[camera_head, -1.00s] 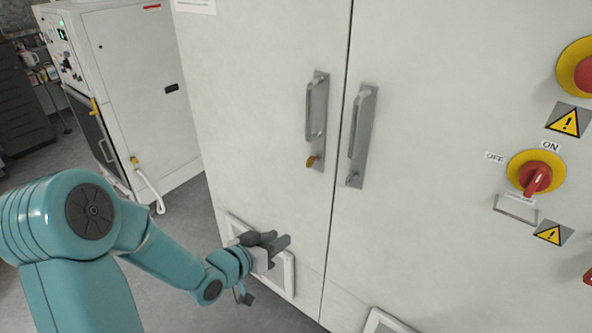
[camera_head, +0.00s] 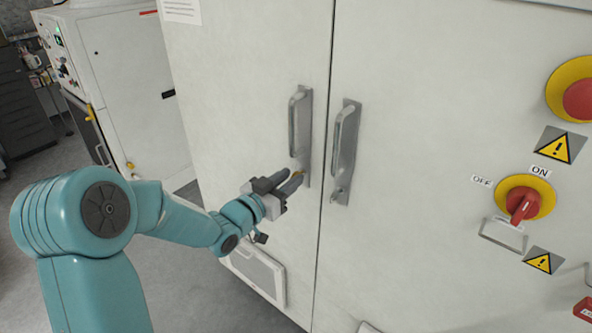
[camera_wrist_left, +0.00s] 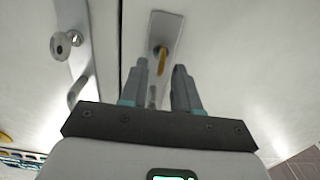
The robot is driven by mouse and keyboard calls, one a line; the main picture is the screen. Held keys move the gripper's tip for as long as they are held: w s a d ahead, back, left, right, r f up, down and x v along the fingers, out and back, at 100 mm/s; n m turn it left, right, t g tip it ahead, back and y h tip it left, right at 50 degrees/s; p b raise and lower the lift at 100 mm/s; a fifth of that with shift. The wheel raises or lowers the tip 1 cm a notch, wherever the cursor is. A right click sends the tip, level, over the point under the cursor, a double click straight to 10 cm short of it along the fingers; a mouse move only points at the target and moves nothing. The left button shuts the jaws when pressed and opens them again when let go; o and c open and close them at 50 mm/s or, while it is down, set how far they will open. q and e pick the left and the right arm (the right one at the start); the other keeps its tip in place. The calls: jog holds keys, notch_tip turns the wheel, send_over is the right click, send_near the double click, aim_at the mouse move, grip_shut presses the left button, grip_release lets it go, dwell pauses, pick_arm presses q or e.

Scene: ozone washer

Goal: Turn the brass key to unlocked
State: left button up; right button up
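The brass key (camera_head: 297,174) sits at the foot of the left door's handle plate (camera_head: 305,140), mostly hidden by my gripper in the head view. My left gripper (camera_head: 290,182) is at the key. In the left wrist view my left gripper (camera_wrist_left: 161,72) is open, its two fingers apart, with the brass key (camera_wrist_left: 161,62) lined up in the gap between the fingertips. The fingers do not appear closed on it. I cannot tell exactly how deep the key is between them. My right gripper is not in view.
The right door has its own handle (camera_head: 345,150) with a silver lock. It appears in the wrist view as a round lock (camera_wrist_left: 62,45). A red rotary switch (camera_head: 523,205) and a red button (camera_head: 580,97) are further right. A white machine (camera_head: 125,80) stands behind left.

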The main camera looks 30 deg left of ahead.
pick_arm(q)
jog(key=shift+w+d, duration=0.1)
jog(key=shift+w, duration=1.25)
